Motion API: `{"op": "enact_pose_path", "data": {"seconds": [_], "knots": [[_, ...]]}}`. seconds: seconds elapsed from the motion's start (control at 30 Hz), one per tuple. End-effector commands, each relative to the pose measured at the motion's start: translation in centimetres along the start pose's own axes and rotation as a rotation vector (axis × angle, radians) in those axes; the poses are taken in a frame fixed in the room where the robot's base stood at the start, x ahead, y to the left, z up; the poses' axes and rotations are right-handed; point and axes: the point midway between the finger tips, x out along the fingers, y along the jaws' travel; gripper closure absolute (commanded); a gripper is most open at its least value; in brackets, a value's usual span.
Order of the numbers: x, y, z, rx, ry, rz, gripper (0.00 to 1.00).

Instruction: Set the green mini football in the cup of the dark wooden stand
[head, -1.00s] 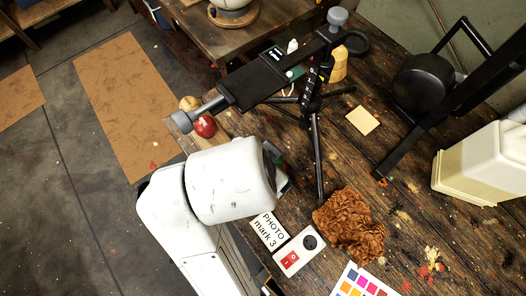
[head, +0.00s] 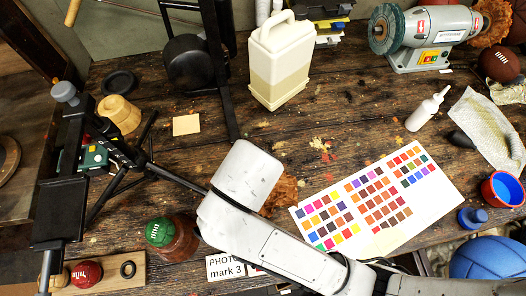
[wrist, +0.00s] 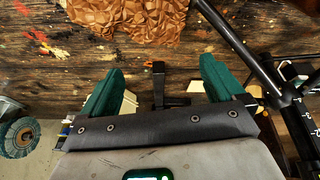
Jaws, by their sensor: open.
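The green mini football (head: 159,232), with white lacing, is at the lower left of the head view. It overlaps the left side of a rounded reddish-brown body (head: 182,243), possibly the dark wooden stand; I cannot tell whether the ball rests on it or beside it. No cup shows clearly there. My gripper (wrist: 162,65) is open in the wrist view, its two green fingers apart with no ball between them. A small black part shows between the fingers. In the head view my white arm hides the gripper. The ball does not show in the wrist view.
A black tripod arm (head: 62,210) stands at left. A board (head: 108,268) holds a red ball (head: 86,273), a tan ball and a black ring. A colour chart (head: 380,200) lies at right; a jug (head: 280,62) stands behind.

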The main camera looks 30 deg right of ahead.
Motion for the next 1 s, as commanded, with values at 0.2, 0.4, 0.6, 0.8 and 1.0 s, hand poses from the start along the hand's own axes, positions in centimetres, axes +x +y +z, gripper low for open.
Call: {"op": "enact_pose_path", "data": {"seconds": [0.2, 0.4, 0.6, 0.8, 1.0], "knots": [[3.1, 9.5, 2.9, -0.027, -0.085, 0.057, 0.05], [4.6, 15.9, 7.8, -0.041, -0.176, 0.059, 0.05], [5.1, 19.3, 13.0, -0.038, -0.248, 0.024, 0.05], [5.1, 20.1, 15.5, -0.034, -0.273, -0.006, 0.05], [5.1, 20.2, 15.8, -0.037, -0.276, -0.011, 0.05]]}}
